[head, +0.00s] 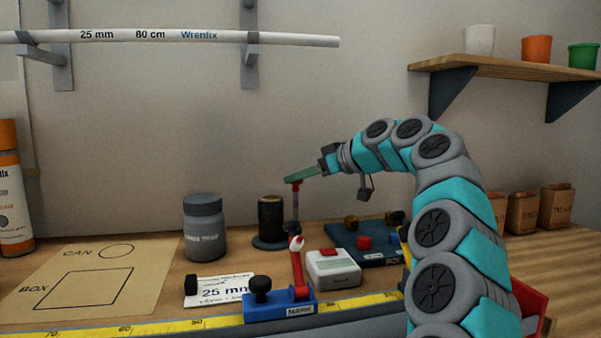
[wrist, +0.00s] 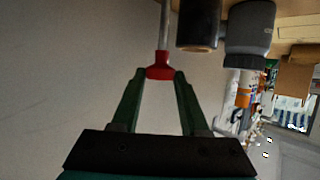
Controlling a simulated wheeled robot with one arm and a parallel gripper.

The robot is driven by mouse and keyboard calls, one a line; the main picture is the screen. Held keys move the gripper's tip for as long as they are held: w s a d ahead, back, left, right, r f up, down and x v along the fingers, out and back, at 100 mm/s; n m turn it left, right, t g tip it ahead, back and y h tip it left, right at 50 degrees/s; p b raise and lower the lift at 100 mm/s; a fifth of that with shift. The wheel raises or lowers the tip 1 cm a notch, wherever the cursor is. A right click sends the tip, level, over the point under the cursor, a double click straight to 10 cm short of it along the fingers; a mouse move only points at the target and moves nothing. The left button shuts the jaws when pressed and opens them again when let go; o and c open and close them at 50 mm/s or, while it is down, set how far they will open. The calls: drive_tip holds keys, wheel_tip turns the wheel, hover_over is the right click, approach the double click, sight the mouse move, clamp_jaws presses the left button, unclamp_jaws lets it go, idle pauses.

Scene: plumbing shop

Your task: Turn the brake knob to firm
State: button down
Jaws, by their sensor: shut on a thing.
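My gripper (head: 305,174) is raised above the bench. It is shut on a red cap (head: 295,183) at the top of a thin grey rod (head: 295,204). In the wrist view the red cap (wrist: 160,72) sits between the fingertips of my gripper (wrist: 160,76), with the rod (wrist: 164,28) beyond it. Below stands a blue block (head: 272,308) labelled MARK, with a black knob (head: 261,286) and a red lever (head: 297,262). No setting label such as "firm" is readable, and I cannot tell which part is the brake knob.
A yellow ruler (head: 140,329) runs along the front. A grey jar (head: 203,229), a dark brown cylinder (head: 271,219), a white box with a red button (head: 333,268) and a dark tray (head: 375,253) stand close around. A white pipe (head: 290,39) hangs above. The marked board (head: 45,272) is clear.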

drive_tip(key=shift+f+n+g, duration=0.1)
drive_tip(key=shift+n+g, duration=0.5)
drive_tip(key=shift+g, duration=0.1)
drive_tip(key=shift+w, duration=0.1)
drive_tip(key=shift+c, duration=2.2)
unclamp_jaws()
drive_tip(key=shift+d, duration=0.15)
drive_tip(key=v, duration=0.7)
drive_tip(key=shift+d, duration=0.25)
drive_tip(key=shift+s, duration=0.25)
